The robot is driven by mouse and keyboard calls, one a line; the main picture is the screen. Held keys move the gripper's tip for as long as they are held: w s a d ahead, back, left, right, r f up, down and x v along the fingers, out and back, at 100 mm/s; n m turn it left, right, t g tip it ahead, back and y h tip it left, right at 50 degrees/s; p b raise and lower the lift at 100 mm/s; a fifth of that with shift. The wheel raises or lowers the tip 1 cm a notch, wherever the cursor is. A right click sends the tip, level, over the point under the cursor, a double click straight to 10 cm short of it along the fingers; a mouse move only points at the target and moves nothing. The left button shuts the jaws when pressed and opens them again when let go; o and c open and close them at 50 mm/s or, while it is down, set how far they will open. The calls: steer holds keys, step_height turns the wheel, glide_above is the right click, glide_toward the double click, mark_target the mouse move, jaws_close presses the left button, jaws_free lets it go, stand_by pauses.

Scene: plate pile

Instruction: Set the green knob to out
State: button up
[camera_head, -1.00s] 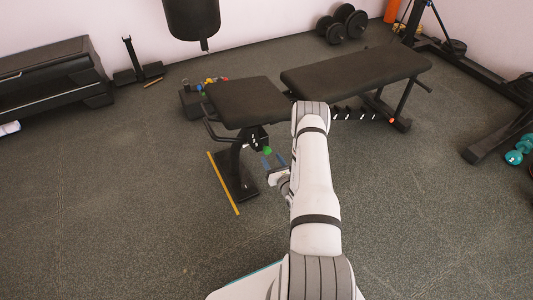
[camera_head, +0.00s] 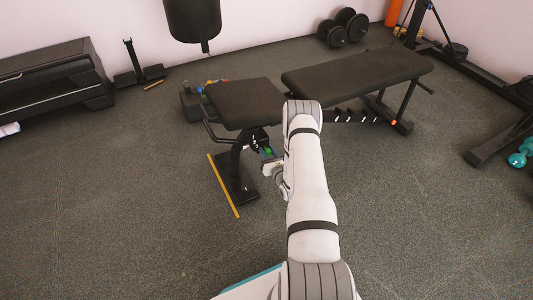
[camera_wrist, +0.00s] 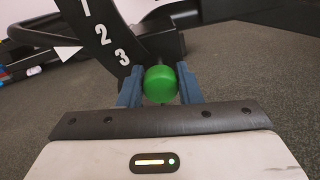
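The green knob (camera_wrist: 160,84) is a round ball on the black frame under the bench seat (camera_head: 249,103). In the wrist view it sits between the two blue fingers of my gripper (camera_wrist: 159,88). The fingers stand on its left and right, close to its sides; I cannot tell whether they touch it.
The bench backrest (camera_head: 356,75) extends to the right of the seat. A yellow strip (camera_head: 223,185) lies on the floor left of the bench foot. Dumbbells (camera_head: 343,27) stand at the back wall. The floor in front of the bench is clear.

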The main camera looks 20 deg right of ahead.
jaws_close()
steer(key=shift+s, duration=0.15)
steer(key=shift+s+d+p, duration=0.1)
steer(key=shift+s+p, duration=0.25)
steer(key=shift+s, duration=0.55)
steer(key=o, duration=0.5)
jaws_free()
steer(key=s+p, duration=0.2)
steer(key=s, duration=0.5)
steer(key=shift+s, duration=0.4)
steer(key=shift+r, duration=0.1)
